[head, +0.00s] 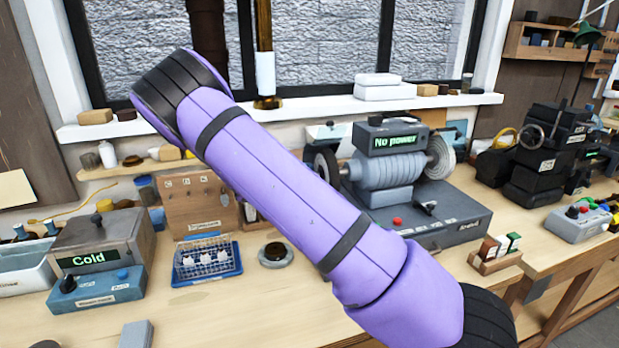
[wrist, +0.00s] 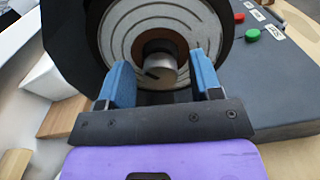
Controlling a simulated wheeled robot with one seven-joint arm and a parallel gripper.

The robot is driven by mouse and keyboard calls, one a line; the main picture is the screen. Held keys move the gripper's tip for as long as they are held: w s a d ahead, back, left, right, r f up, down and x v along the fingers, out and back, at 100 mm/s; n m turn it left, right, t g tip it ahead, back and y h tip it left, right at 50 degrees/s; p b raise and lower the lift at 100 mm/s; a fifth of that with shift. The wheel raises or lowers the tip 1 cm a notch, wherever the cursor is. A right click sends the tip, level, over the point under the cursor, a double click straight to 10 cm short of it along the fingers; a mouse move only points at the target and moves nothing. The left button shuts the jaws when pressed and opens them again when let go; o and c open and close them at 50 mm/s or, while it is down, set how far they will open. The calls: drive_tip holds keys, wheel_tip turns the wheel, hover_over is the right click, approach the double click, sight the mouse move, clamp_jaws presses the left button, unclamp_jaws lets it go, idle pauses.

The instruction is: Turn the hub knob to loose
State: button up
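The bench machine (head: 385,175) stands on a grey base with a screen reading "No power". The wrist view shows one of its wheels (wrist: 118,38) face-on, pale with grey rings inside a dark rim. The hub knob (wrist: 160,66) is at its centre, a small grey cap with a dark mark and a brown collar behind it. My gripper (wrist: 161,76) is open, its blue fingers one on each side of the knob, with visible gaps. How deep the fingertips reach cannot be told. In the head view my purple arm hides part of the bench and my gripper is not seen.
Red (wrist: 239,17) and green (wrist: 252,35) buttons sit on the machine base, right of the wheel. A grey box reading "Cold" (head: 105,245), a blue tray (head: 208,277) and a round dark-topped piece (head: 275,256) stand on the bench. Dark stacked units (head: 540,160) stand right.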

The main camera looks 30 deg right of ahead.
drive_tip(key=v, duration=1)
drive_tip(key=shift+a, duration=0.4)
drive_tip(key=s+d+r+m+t+y, duration=0.2)
drive_tip(key=s+r+m+y, duration=0.5)
drive_tip(key=s+r+y, duration=0.8)
drive_tip(key=s+a+r+m+t, duration=0.1)
drive_tip(key=s+a+r+t, duration=0.1)
drive_tip(key=s, duration=0.5)
drive_tip(key=s+a+r+m+t+y, duration=0.1)
drive_tip(key=s+a+r+m+t, duration=0.1)
drive_tip(key=s, duration=0.6)
drive_tip(key=s+a+r+m+t+y, duration=0.1)
drive_tip(key=s+a+r+m+t, duration=0.1)
drive_tip(key=s, duration=0.5)
drive_tip(key=shift+s+a+t, duration=0.2)
drive_tip(key=shift+a+t, duration=0.25)
drive_tip(key=shift+t, duration=0.75)
